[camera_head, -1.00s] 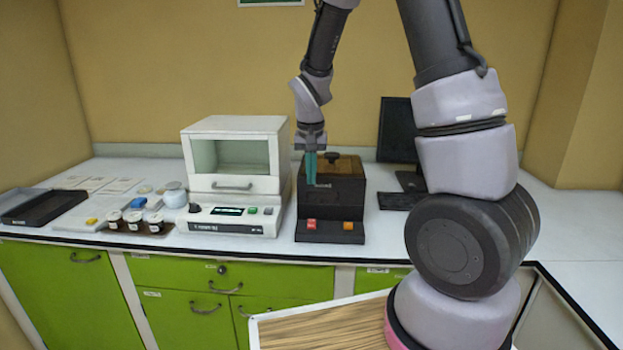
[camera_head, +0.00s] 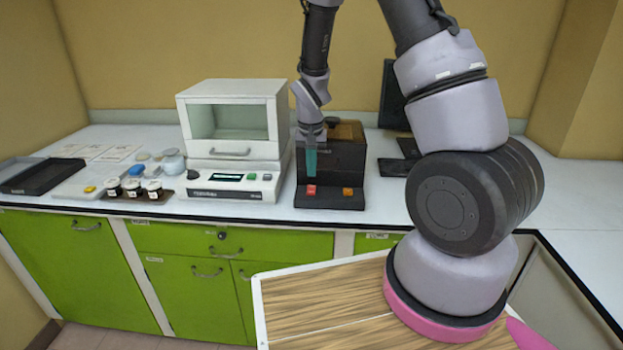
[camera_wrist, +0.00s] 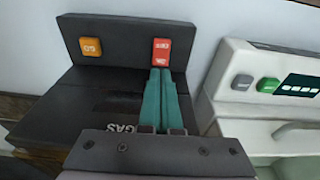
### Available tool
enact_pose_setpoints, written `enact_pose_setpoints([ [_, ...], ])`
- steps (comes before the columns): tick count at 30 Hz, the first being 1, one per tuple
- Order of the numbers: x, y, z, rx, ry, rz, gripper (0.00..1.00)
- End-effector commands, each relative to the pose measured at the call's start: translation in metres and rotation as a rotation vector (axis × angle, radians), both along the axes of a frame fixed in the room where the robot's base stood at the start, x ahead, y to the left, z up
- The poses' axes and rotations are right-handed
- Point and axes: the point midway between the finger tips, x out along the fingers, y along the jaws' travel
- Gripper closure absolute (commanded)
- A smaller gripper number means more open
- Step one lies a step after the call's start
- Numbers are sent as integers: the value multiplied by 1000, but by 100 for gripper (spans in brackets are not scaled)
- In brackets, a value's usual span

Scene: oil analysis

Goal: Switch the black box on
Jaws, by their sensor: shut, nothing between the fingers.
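The black box (camera_head: 345,165) stands on the counter right of the white instrument. Its low front ledge carries a red switch (camera_head: 311,190) at left and an orange button (camera_head: 347,192) at right. In the wrist view, the red switch (camera_wrist: 161,50) shows OFF and ON lettering, and the orange button (camera_wrist: 91,47) is beside it. My gripper (camera_head: 311,179) points down in front of the box, its teal fingers together and empty. In the wrist view, the fingertips (camera_wrist: 162,72) are right at the switch's near edge. I cannot tell whether they touch it.
The white instrument (camera_head: 232,145) with a display and buttons stands close at the left. Small dark jars (camera_head: 133,188), a blue-lidded container and a black tray (camera_head: 42,176) lie further left. A dark monitor (camera_head: 392,95) stands behind at right. The counter's right part is clear.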

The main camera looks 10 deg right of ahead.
Motion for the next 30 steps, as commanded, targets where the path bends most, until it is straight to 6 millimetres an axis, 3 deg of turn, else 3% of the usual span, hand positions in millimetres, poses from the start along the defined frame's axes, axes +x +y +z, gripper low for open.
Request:
enact_pose_setpoints([
  [3, 3, -1, -20, 0, 2, 1, 100],
  [9, 6, -2, -36, 0, 0, 0, 100],
  [30, 8, -2, -43, 0, 0, 1, 100],
])
